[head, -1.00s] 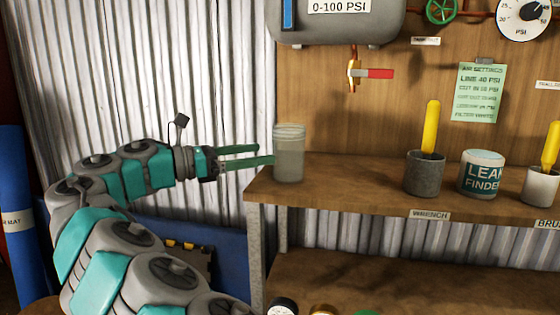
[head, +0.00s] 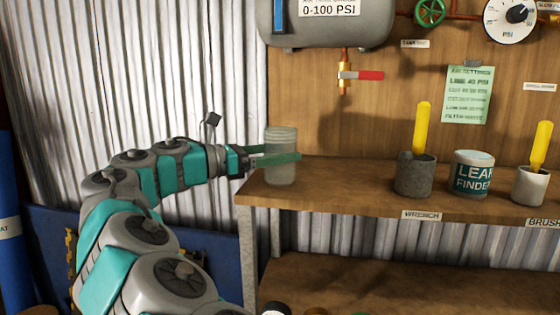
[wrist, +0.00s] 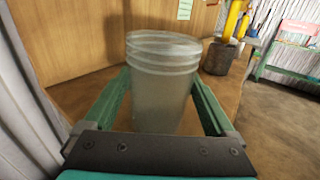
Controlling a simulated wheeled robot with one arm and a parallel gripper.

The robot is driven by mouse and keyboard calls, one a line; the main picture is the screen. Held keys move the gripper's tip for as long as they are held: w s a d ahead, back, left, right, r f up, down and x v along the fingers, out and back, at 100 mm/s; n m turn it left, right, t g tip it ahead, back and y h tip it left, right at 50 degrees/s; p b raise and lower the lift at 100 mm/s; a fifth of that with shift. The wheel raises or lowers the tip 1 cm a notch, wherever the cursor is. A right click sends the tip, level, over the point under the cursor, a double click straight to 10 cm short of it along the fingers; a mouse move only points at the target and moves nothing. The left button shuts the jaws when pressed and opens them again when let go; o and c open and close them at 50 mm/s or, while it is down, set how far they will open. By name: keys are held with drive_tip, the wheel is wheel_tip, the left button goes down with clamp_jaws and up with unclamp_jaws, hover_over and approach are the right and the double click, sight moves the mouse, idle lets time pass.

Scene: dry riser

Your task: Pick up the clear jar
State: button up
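The clear jar (head: 281,142) stands upright at the left end of the wooden shelf. It is see-through with a ridged neck. My gripper (head: 285,159) reaches it from the left, with its green fingers at the jar's mid-height. In the wrist view the jar (wrist: 162,85) stands between the two spread fingers of my gripper (wrist: 160,100), one along each side. A small gap seems to show beside the jar; I cannot tell whether either finger touches it. The jar's lower part is partly hidden behind the gripper's palm in the wrist view.
The shelf (head: 340,180) also holds a grey cup with a yellow-handled tool (head: 415,175), a leak finder tub (head: 472,173) and a white cup (head: 530,186). A tank (head: 330,25) and a red-handled valve (head: 360,75) are above. The shelf between jar and grey cup is clear.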

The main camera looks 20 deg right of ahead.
drive_tip(key=c, duration=1)
drive_tip(key=shift+r, duration=0.1)
